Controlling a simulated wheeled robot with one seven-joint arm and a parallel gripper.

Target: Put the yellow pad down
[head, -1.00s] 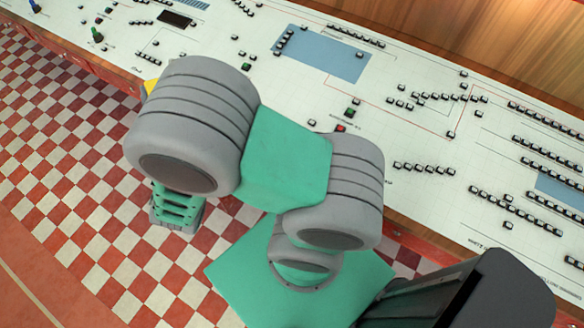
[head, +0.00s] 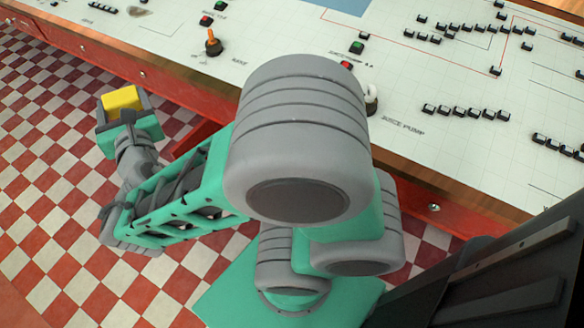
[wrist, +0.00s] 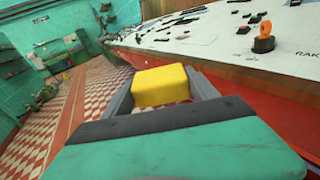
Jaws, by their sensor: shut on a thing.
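The yellow pad (head: 122,101) is a small yellow block held in my gripper (head: 124,98) at the left of the head view. In the wrist view the pad (wrist: 161,86) sits between the two grey fingers of my gripper (wrist: 162,88), which are shut on it at its left and right sides. The gripper holds it in the air over the checkered floor, just off the front edge of the console. The pad's underside is hidden.
A long white control console (head: 420,120) with rows of black buttons runs along the back, with a wooden front edge and red side. An orange-topped lever (head: 213,42) stands up near its front edge. The red and white checkered floor (head: 40,210) at left is clear.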

